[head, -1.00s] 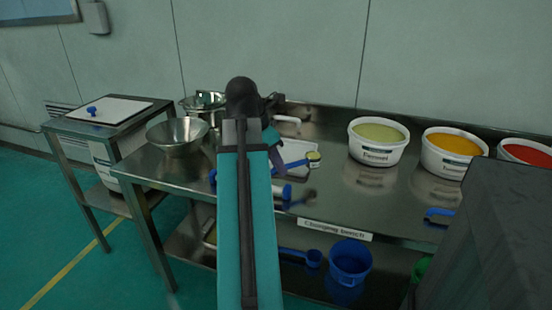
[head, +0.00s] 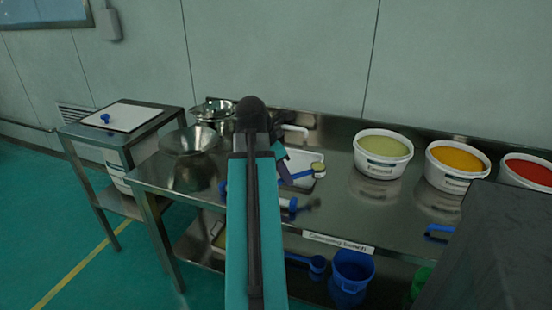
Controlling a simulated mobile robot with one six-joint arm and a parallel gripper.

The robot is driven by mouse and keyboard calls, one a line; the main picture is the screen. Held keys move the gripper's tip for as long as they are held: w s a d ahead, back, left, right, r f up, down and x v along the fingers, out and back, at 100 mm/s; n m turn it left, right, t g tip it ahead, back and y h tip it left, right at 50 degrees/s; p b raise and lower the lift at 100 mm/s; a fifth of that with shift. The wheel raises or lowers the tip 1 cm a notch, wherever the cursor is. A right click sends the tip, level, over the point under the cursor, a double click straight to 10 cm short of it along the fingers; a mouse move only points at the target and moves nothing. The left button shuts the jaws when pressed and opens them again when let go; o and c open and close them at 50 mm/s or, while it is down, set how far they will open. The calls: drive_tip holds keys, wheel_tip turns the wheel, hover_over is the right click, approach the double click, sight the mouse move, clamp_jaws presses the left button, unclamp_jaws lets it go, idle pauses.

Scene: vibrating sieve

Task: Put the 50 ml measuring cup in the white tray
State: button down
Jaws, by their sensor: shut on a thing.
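The measuring cup (head: 318,168) is small, with a blue handle and a yellow-green fill in its bowl. Its size mark is too small to read. The white tray (head: 308,156) lies on the steel bench behind my arm, and its left part is hidden. The cup shows in front of the tray's right part; I cannot tell whether it touches the tray or hangs above it. My gripper (head: 284,173) is at the left end of the blue handle and shut on it. My arm hides much of the gripper.
White tubs of green (head: 383,152), orange (head: 456,166) and red (head: 527,174) contents stand at the right. A steel bowl (head: 190,140) is at the left. A blue-and-white tool (head: 290,206) lies near the front edge. A dark block (head: 490,250) fills the lower right.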

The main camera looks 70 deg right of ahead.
drive_tip(key=shift+w+d+r+p, duration=0.2)
drive_tip(key=shift+d+p, duration=0.25)
drive_tip(key=shift+p, duration=3.4)
drive_tip(key=p, duration=0.9)
drive_tip(key=shift+w+a+f, duration=0.1)
drive_tip(key=shift+a+f, duration=0.05)
drive_tip(key=shift+w+d+f+p, duration=0.25)
drive_tip(key=shift+w+d+p, duration=0.35)
drive_tip(key=shift+w+d, duration=0.95)
drive_tip(key=shift+w+d+f+p, duration=0.25)
drive_tip(key=shift+w+d+p, duration=0.45)
drive_tip(key=shift+d, duration=1.55)
drive_tip(key=shift+w+d+f+p, duration=0.25)
drive_tip(key=shift+w+d+p, duration=0.25)
drive_tip(key=shift+w+d, duration=1.1)
drive_tip(key=shift+s+d, duration=0.3)
drive_tip(key=shift+f, duration=0.1)
drive_tip(key=shift+f+p, duration=0.65)
drive_tip(key=shift+f, duration=1.05)
